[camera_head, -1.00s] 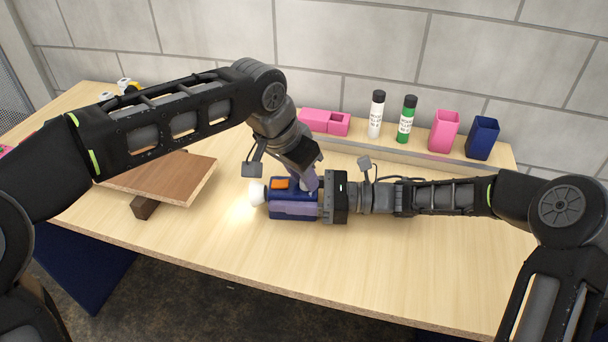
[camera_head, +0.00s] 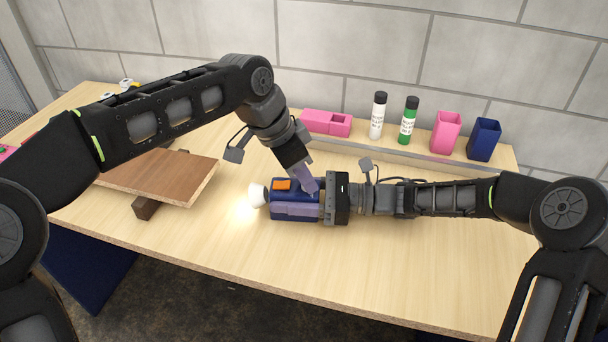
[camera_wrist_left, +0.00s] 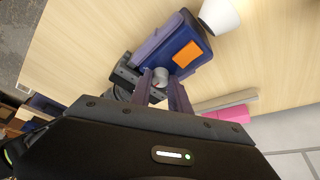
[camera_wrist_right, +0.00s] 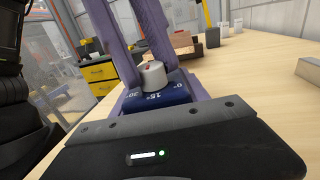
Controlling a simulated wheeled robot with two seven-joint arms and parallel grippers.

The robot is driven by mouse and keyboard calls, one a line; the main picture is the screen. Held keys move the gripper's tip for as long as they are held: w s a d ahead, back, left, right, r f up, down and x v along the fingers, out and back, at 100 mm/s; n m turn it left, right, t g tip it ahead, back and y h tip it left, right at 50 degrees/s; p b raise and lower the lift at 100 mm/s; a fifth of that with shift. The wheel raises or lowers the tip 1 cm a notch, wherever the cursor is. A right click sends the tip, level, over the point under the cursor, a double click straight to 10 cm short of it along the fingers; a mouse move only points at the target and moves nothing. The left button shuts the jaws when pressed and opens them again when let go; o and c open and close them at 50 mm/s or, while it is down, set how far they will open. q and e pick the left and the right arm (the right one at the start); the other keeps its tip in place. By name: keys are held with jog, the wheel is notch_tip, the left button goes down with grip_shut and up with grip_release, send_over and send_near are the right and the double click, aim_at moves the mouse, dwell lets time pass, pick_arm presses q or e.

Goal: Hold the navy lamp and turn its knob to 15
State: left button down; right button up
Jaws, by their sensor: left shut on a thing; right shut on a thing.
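The navy lamp (camera_head: 284,212) lies on the table with its white bulb end (camera_head: 257,195) lit and facing left. An orange patch (camera_head: 283,184) is on its top. My right gripper (camera_head: 325,203) is shut on the lamp's right end. My left gripper (camera_head: 311,190) comes down from above, shut on the knob, its fingers on either side of the grey knob (camera_wrist_left: 160,75) in the left wrist view. In the right wrist view the knob (camera_wrist_right: 153,75) has a red mark and stands by a navy dial (camera_wrist_right: 160,95) printed 0, 15 and 30. I cannot tell which number the mark meets.
A brown board (camera_head: 165,175) rests on a dark block (camera_head: 147,206) at left. The front table is clear.

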pick_arm(q)
jog(key=c, duration=1.5)
grip_release()
jog(key=shift+r, duration=0.15)
jog(key=v, duration=1.1)
jog(key=shift+r, duration=0.4)
jog(key=shift+a, duration=0.15)
pick_arm(e)
jog(key=o, duration=1.7)
jog(key=shift+d, duration=0.1)
jog(key=d, duration=0.4)
jog(key=s+d, duration=0.1)
jog(key=d, duration=0.6)
jog(key=shift+s+d, duration=0.15)
jog(key=shift+d, duration=0.2)
